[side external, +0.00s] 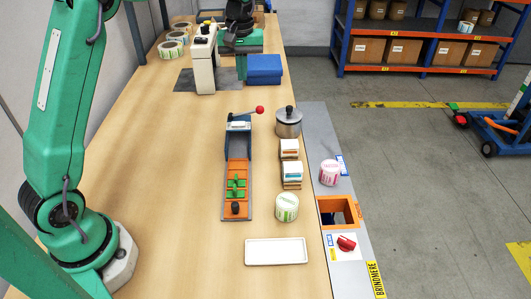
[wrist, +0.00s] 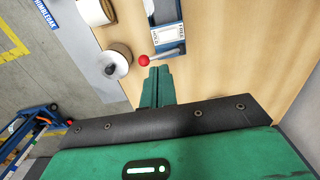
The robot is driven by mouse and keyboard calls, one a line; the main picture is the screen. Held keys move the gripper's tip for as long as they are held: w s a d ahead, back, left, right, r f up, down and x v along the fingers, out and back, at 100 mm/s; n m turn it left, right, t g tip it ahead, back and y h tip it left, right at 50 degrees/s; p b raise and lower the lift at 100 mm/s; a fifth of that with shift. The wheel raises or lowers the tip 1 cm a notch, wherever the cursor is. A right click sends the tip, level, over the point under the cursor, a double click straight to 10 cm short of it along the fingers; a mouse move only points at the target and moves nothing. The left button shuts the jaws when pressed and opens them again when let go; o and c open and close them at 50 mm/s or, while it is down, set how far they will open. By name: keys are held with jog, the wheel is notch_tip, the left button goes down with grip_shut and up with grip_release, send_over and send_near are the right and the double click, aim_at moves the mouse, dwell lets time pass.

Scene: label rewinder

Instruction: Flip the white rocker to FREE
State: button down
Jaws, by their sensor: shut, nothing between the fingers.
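The rewinder (side external: 237,175) stands on the wooden bench, with an orange bed and a dark blue end housing. A small white part (side external: 238,126), apparently the rocker area, sits on that housing. Its tilt is too small to tell. In the wrist view a white lettered panel (wrist: 168,34) shows on the blue housing at the top; the rocker cannot be clearly separated from it. A lever with a red ball (side external: 260,110) sticks out beside it; the ball (wrist: 144,60) also shows in the wrist view. My gripper (wrist: 157,72) is shut and empty, its tips just short of the ball in the picture.
A lidded metal pot (side external: 288,122) stands right of the lever. Label rolls (side external: 287,207), small boxes (side external: 291,174) and a white tray (side external: 276,251) lie nearer. A blue box (side external: 264,69) stands farther back. Bare bench lies left of the rewinder.

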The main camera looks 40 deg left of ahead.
aim_at(245, 122)
jog(key=shift+f, duration=0.1)
notch_tip(245, 122, down, 14)
jog(key=shift+r, duration=0.1)
dwell(0.9)
jog(key=shift+f, duration=0.2)
jog(key=shift+s+r, duration=0.1)
dwell(0.5)
jog(key=shift+s+a+r, duration=0.3)
jog(key=shift+s+a, duration=0.05)
jog(key=shift+a, duration=0.1)
jog(key=shift+r, duration=0.15)
dwell(0.3)
notch_tip(245, 122, up, 14)
jog(key=w+d, duration=0.1)
jog(key=shift+w+d+f, duration=0.2)
jog(key=shift+w+d, duration=0.05)
jog(key=shift+d, duration=0.05)
